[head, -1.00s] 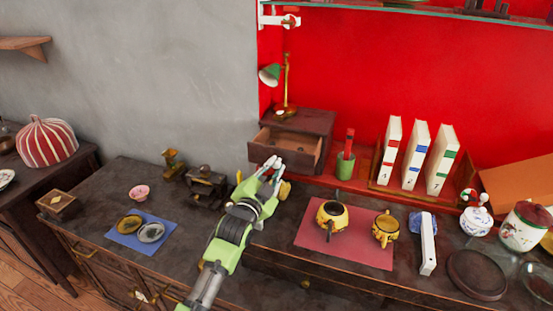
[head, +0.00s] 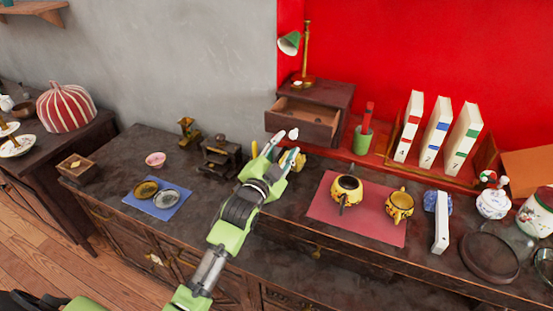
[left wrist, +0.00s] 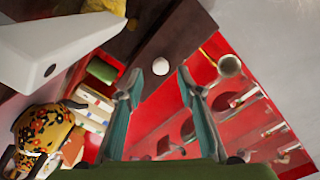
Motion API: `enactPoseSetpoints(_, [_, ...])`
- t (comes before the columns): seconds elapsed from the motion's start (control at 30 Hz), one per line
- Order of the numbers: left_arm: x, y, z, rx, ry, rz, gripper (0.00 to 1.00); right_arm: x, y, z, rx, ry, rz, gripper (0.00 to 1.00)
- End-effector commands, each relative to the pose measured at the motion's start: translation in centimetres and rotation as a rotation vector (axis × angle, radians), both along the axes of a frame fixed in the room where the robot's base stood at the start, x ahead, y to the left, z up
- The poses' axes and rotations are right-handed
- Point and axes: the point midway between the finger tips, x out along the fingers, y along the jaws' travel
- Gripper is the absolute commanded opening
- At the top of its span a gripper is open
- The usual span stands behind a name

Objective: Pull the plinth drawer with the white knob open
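The plinth is a small dark wooden box (head: 335,93) standing at the back of the counter. Its drawer (head: 304,131) is pulled out, and its hollow inside shows from above. The white knob (head: 293,133) sits on the drawer front; in the left wrist view the knob (left wrist: 161,66) appears on the brown drawer front (left wrist: 181,40). My left gripper (head: 282,149) is just in front of the drawer, its fingers spread and empty. In the left wrist view the knob lies beyond the gap between the fingertips (left wrist: 156,76), apart from both. My right gripper is not in view.
A green-shaded lamp (head: 304,60) stands on the plinth. A green cup (head: 362,140) is to its right. A small dark stand (head: 220,155) is left of my gripper.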

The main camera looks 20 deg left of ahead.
Motion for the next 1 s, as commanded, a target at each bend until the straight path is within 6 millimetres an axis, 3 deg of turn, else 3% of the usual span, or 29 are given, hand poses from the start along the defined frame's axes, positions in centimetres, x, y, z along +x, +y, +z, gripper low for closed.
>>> enactPoseSetpoints(0.2, [-4.8,0.2,-0.1,0.002,0.001,0.0,0.34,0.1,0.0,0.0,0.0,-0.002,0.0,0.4])
enactPoseSetpoints(0.4, [-7.2,0.3,0.0,0.001,0.001,0.001,0.34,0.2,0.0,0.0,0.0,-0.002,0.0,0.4])
enactPoseSetpoints(1.0, [-7.7,0.3,0.0,0.001,-0.001,0.001,0.34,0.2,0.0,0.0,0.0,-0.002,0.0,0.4])
